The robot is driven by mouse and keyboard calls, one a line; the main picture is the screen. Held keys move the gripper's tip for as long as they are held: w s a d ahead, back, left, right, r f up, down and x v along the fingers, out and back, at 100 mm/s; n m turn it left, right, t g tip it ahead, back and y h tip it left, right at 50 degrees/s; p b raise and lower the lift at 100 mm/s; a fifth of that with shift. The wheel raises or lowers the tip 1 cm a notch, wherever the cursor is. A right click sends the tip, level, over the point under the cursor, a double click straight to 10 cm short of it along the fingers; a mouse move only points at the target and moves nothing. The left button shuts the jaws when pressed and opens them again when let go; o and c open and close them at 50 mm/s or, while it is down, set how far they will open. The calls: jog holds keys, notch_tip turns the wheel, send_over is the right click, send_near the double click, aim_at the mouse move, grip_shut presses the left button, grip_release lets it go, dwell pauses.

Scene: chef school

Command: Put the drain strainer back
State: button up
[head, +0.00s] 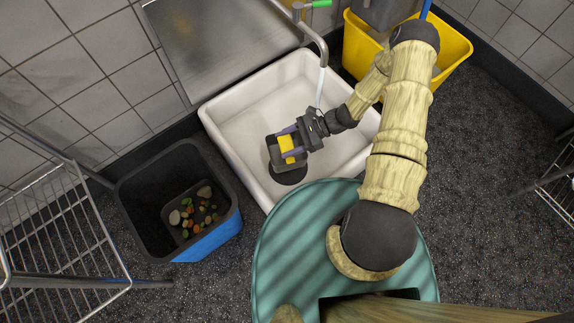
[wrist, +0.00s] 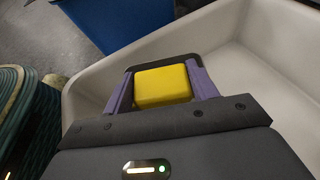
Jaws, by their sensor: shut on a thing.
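My gripper (head: 286,147) is over the white sink basin (head: 240,119), near its front left wall. Its purple fingers are shut on a yellow block-like piece (head: 287,145), which also shows between the fingers in the wrist view (wrist: 163,87). I cannot tell whether this piece is the drain strainer, its handle or another object. A dark round patch (head: 288,174) lies at the basin floor just below the gripper; whether it is the open drain or part of a strainer is unclear. The gripper partly covers it.
A faucet (head: 312,32) with a green tip runs a thin stream into the basin. A black and blue bin (head: 218,238) with food scraps stands left of the sink. A yellow bucket (head: 455,48) is behind right. A wire rack (head: 50,235) is at left. A metal drainboard (head: 215,40) adjoins the sink.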

aim_at(276, 146)
jog(key=shift+d+f, duration=0.2)
jog(key=shift+f, duration=0.15)
notch_tip(276, 146, down, 6)
jog(key=b, duration=0.3)
jog(key=shift+r+b, duration=0.25)
jog(key=shift+b, duration=0.15)
notch_tip(276, 146, down, 4)
jog(key=b, duration=0.2)
jog(key=shift+b, duration=0.35)
jog(key=shift+r, duration=0.1)
jog(key=shift+w, duration=0.1)
jog(key=o, duration=1.2)
jog(key=shift+d, duration=0.1)
